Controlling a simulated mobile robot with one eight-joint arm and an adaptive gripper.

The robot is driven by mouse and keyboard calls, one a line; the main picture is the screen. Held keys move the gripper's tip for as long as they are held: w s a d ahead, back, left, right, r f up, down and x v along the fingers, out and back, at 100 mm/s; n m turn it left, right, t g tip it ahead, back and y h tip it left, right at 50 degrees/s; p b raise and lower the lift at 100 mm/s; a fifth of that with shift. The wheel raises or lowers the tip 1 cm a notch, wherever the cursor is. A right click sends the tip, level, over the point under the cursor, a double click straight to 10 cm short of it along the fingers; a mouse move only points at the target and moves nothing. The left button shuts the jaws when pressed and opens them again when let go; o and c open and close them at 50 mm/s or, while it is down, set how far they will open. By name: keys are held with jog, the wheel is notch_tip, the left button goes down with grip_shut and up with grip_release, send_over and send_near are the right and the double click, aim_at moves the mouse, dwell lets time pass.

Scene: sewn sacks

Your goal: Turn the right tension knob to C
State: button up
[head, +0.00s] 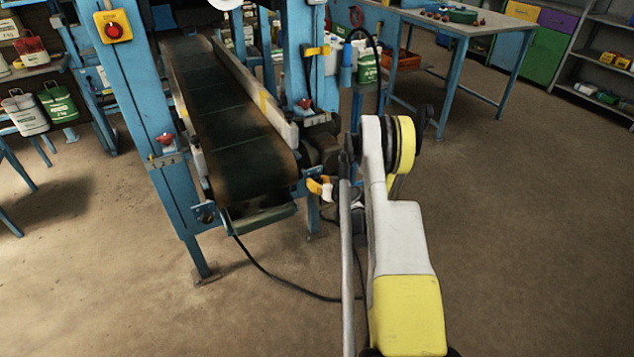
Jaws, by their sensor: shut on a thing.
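My gripper (328,189) is low at the near right corner of the conveyor, beside the right blue post. It is shut on a small yellow part (315,186) there; my wrist and arm hide some of it. I cannot tell whether this part is the right tension knob. A red knob (305,103) with a pale plate under it sits higher on the right post, apart from my gripper. Another red knob (165,138) is on the left post, above a marked plate (165,160). The marks are too small to read, and no C is legible.
The dark conveyor belt (225,120) runs away between blue posts. A red stop button (113,30) is on the left post. A black cable (285,285) lies on the floor. A workbench (460,29) stands at the back right. The right floor is clear.

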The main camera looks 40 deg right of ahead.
aim_at(317, 176)
jog(key=shift+m+y, duration=0.4)
jog(key=shift+m, duration=0.1)
jog(key=o, duration=1.2)
jog(key=shift+w, duration=0.1)
jog(key=shift+c, duration=0.2)
notch_tip(317, 176, up, 10)
jog(key=shift+r, duration=0.1)
